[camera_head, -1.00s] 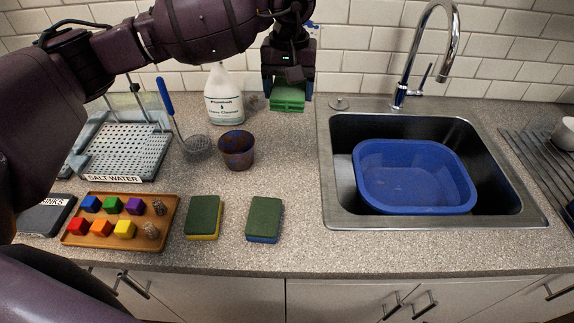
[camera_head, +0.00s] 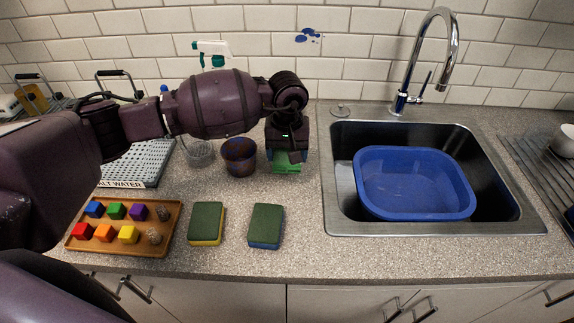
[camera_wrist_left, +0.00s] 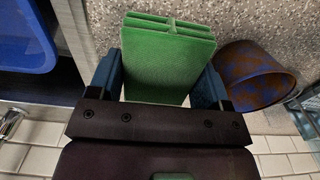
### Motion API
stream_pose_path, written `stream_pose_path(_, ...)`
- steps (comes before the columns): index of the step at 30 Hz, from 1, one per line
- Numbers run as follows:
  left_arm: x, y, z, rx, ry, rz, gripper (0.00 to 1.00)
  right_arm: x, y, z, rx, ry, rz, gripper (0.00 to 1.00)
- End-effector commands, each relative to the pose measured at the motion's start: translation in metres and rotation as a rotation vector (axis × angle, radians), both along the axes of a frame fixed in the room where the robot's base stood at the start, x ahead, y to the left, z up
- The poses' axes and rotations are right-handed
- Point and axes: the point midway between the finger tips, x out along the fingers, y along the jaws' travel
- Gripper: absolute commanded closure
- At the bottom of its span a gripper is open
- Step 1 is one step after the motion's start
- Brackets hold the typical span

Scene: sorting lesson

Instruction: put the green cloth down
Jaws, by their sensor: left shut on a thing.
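The green cloth (camera_head: 287,167) is a folded, flat bundle held in my left gripper (camera_head: 288,157). In the left wrist view the cloth (camera_wrist_left: 168,62) sits between both blue fingers of the gripper (camera_wrist_left: 163,85), which are shut on its sides. The gripper points down over the counter between the patterned cup and the sink. The cloth is low, close to the counter; I cannot tell whether it touches. My right gripper is in neither view.
A blue-and-brown cup (camera_head: 239,158) stands just left of the cloth. The sink with a blue tub (camera_head: 414,184) is to the right. Two sponges (camera_head: 206,223) (camera_head: 266,226) and a wooden tray (camera_head: 77,245) of coloured blocks lie in front. Bare counter (camera_head: 303,192) lies between.

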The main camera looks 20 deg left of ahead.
Motion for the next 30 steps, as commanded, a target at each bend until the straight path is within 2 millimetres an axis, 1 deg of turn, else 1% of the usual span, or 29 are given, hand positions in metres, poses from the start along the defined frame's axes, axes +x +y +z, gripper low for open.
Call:
stream_pose_path(7, 0.0, 0.0, -0.014, 0.001, 0.001, 0.0, 0.47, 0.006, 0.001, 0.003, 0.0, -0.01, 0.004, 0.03)
stream_pose_path(12, -0.001, 0.0, -0.037, -0.001, 0.003, 0.001, 0.47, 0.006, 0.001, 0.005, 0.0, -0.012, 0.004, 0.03)
stream_pose_path(15, 0.0, 0.0, -0.047, 0.0, 0.0, 0.0, 0.47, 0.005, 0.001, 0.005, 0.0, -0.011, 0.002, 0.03)
stream_pose_path(23, 0.0, 0.0, -0.049, 0.0, -0.001, -0.001, 0.47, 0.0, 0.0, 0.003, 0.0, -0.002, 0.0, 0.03)
stream_pose_path(29, 0.0, 0.0, -0.053, 0.0, -0.001, -0.001, 0.47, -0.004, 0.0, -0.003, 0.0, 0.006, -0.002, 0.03)
stream_pose_path(30, 0.0, 0.0, -0.052, 0.0, -0.001, -0.001, 0.22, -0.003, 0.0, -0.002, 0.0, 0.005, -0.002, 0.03)
